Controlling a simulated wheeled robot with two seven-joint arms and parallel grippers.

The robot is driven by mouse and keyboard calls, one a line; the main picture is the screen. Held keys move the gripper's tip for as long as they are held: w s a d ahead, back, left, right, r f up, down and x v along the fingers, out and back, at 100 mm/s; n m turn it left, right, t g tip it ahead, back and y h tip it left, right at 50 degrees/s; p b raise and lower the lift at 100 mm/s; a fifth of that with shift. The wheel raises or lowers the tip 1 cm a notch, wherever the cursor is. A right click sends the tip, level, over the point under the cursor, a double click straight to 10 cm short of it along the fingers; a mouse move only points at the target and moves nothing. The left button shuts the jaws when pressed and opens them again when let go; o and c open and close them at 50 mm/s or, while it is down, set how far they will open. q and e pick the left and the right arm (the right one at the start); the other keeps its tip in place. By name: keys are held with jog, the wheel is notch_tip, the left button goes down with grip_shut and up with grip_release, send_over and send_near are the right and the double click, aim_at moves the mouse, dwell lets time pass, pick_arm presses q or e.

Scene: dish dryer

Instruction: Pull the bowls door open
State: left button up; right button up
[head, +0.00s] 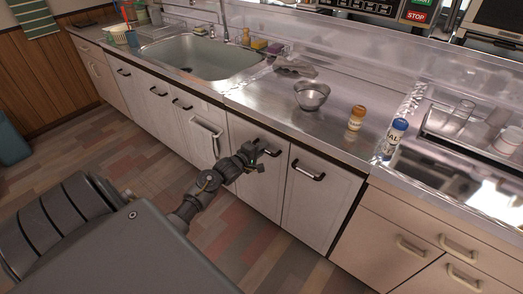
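White cabinet doors with black bar handles run below the steel counter. Nothing visible marks which one is the bowls door. My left gripper (252,158) is in front of a door (259,190) near the picture's middle, close to its upper handle (268,149). The gripper partly covers that handle, and I cannot tell whether it touches it. The fingers are too small and dark to show whether they are open or shut. This door looks closed. The door to its right (321,202) is also closed. My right gripper is not in view.
The counter (262,97) holds a metal bowl (312,98), an orange-capped shaker (355,119) and a blue-capped bottle (395,138). A sink (205,58) is at the back left. A pale bar (207,128) sticks out left of my gripper. The floor before the doors is clear.

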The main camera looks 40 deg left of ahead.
pick_arm(q)
grip_shut()
